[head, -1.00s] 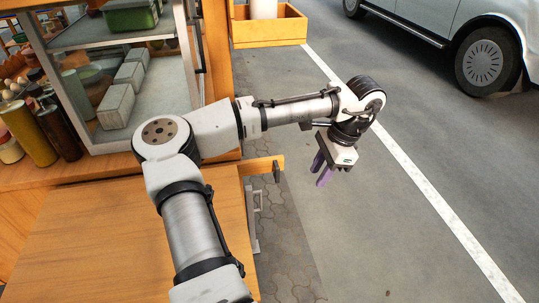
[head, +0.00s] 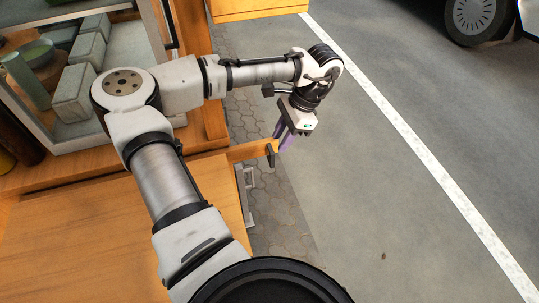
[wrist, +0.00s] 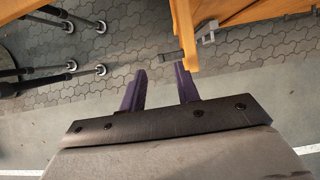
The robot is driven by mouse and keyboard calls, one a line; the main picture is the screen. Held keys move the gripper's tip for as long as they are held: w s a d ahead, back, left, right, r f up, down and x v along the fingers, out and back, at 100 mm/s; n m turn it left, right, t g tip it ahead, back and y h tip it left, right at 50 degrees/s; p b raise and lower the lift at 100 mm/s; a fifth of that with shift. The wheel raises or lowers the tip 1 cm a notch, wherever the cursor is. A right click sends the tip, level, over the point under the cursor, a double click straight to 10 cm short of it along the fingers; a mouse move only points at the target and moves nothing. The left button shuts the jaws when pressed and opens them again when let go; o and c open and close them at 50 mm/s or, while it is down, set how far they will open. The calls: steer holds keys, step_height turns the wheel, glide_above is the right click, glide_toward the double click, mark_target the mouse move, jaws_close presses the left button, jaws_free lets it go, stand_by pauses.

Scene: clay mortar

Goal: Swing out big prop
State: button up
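A wooden bar, which looks like the big prop (head: 248,149), sticks out from the wooden stall and has a dark piece at its end. In the wrist view a wooden board (wrist: 184,36), apparently the same bar, reaches down from the top, with a dark metal piece beside its lower end. My gripper (head: 283,138) is just beyond the bar's end in the head view. In the wrist view my gripper (wrist: 160,75) has its two purple fingers apart with only paving between them. The right finger is close to the board's end; contact cannot be told.
A wooden counter (head: 90,240) and a glass case (head: 150,45) with grey blocks stand at left. A metal handle (head: 245,190) is below the bar. Dark poles (wrist: 45,72) are at the wrist view's left. Open pavement (head: 380,200) lies right.

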mark_target(273, 153)
steer(key=x, duration=0.8)
steer(key=shift+f+p, duration=0.25)
steer(key=shift+p, duration=0.05)
jaws_close()
